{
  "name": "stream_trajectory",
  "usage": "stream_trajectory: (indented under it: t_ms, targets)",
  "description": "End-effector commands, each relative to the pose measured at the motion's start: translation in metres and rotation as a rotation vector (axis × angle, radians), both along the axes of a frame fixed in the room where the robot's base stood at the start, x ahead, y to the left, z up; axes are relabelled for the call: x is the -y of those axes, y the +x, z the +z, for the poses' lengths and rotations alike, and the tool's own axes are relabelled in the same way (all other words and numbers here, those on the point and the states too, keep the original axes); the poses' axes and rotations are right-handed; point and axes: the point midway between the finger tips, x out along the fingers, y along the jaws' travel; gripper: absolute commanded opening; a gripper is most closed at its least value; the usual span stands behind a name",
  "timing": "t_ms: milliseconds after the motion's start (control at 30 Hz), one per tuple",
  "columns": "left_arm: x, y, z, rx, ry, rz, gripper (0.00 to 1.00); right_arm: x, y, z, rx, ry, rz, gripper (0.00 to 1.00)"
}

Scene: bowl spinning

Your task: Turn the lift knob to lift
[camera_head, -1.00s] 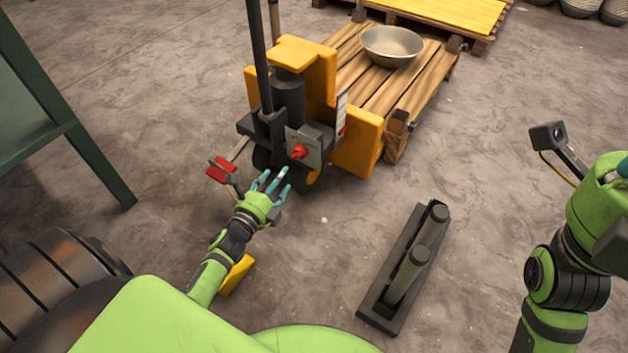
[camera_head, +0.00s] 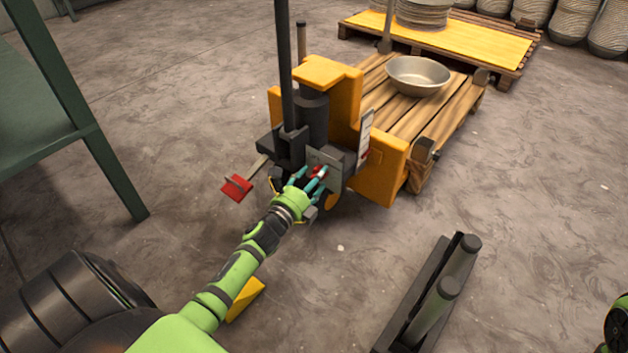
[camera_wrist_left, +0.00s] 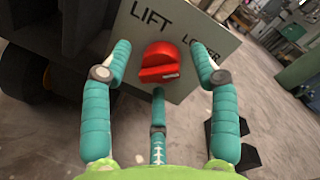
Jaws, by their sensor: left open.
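The red lift knob (camera_wrist_left: 160,64) sits on a grey plate (camera_wrist_left: 205,48) marked LIFT at upper left and LOWER at right. In the left wrist view, the teal fingers of my left gripper (camera_wrist_left: 160,75) are spread on both sides of the knob, with a third finger below it. The gripper is open; I cannot tell whether any finger touches the knob. In the head view, my left gripper (camera_head: 313,180) reaches the front of the yellow pallet jack (camera_head: 335,85), and its fingers partly cover the knob (camera_head: 318,172). My right gripper is out of view.
A metal bowl (camera_head: 418,75) stands on a wooden pallet (camera_head: 440,120) behind the jack. A red pedal (camera_head: 236,188) sticks out at the jack's left. A dark bracket with two cylinders (camera_head: 425,310) lies at lower right. A green frame (camera_head: 110,170) stands at left.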

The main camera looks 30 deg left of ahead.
Motion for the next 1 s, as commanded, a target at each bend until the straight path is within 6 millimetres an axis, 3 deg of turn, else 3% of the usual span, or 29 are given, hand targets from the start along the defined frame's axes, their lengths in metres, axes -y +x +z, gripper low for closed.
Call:
stream_trajectory:
  t_ms: [100, 233, 733, 1000]
  targets:
    - [0.000, 0.000, 0.000, 0.000, 0.000, 0.000, 0.57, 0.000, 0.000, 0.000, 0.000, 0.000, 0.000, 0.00]
    - [0.000, 0.000, 0.000, 0.000, 0.000, 0.000, 0.05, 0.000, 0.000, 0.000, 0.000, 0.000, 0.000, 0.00]
    - [-0.002, 0.000, 0.004, -0.003, -0.067, 0.003, 0.04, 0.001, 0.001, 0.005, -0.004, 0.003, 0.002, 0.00]
    - [-0.003, 0.001, 0.007, -0.017, -0.262, 0.004, 0.04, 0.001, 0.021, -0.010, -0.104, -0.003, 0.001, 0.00]
